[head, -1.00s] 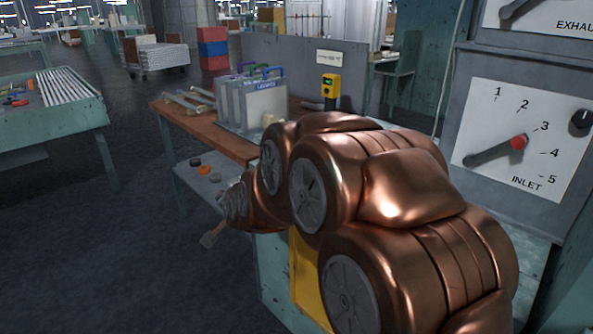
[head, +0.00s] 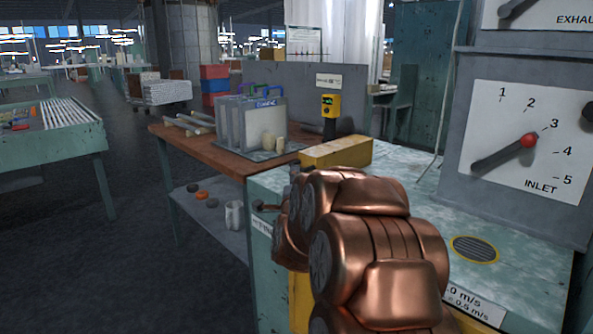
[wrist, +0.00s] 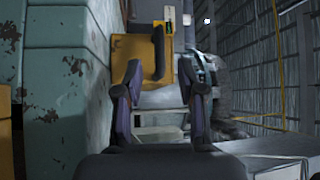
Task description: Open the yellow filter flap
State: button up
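The yellow filter flap (head: 300,300) shows as a narrow yellow strip on the front of the teal cabinet, mostly hidden behind my copper arm in the head view. In the wrist view a yellow panel (wrist: 130,62) with a dark upright handle (wrist: 158,52) lies beyond the fingers; I take it to be the flap. My gripper (wrist: 162,76) is open, its two dark fingers apart with nothing held. The handle appears between the fingertips in the picture, but I cannot tell the distance or any contact. In the head view my gripper is mostly hidden behind the arm.
A yellow block (head: 336,152) and a round yellow-rimmed vent (head: 474,249) are on the teal cabinet top (head: 420,200). The INLET dial panel (head: 525,140) stands at right. A wooden table (head: 190,140) with racks is behind. Open floor (head: 120,270) lies at left.

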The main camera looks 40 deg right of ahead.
jog(key=shift+x, duration=3.4)
jog(key=shift+c, duration=0.3)
grip_shut()
